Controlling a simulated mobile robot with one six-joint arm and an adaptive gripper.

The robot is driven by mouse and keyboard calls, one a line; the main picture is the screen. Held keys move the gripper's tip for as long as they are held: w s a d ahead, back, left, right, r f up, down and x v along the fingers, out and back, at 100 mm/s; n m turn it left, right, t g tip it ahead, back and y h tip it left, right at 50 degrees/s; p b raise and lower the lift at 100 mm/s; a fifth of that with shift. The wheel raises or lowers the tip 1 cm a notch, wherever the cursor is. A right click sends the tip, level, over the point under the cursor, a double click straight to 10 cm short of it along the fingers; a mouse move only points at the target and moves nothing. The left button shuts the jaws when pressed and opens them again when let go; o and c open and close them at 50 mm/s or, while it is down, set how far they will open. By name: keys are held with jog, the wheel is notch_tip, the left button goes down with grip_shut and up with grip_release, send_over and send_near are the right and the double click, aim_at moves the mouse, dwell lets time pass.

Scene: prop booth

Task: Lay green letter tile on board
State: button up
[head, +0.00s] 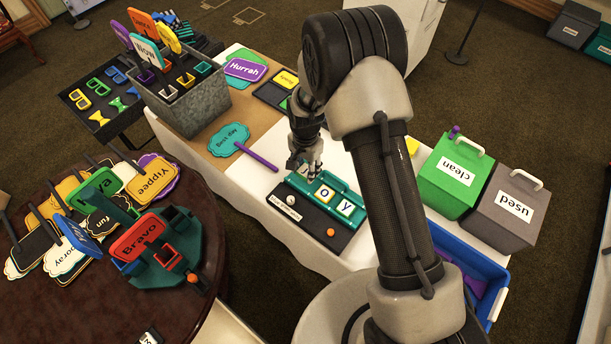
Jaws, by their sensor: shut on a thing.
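The board (290,194) is a teal rack with a dark front panel on the white tabletop, in the middle of the head view. A yellow-edged tile reading O (325,194) and a blue-edged tile reading Y (346,208) sit side by side on it. My gripper (304,171) is over the board's upper left end, left of the O tile. It is shut on a small tile, mostly hidden by the fingers; I take it for the green letter tile. Its letter and whether it touches the board cannot be made out.
A speech-bubble sign (229,139) with a purple handle lies left of the board. A dark tray (270,95) with yellow and green pieces lies behind. A metal bin (205,110) of signs stands at the back left.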

aim_at(306, 171)
jog(key=shift+f+b, duration=0.45)
jog(key=shift+f, duration=1.65)
jog(key=shift+f, duration=0.15)
jog(key=o, duration=0.9)
jog(key=shift+c, duration=0.2)
notch_tip(306, 171, up, 12)
jog(key=p, duration=0.2)
jog(key=shift+r+p, duration=0.25)
jog(key=shift+p, duration=0.15)
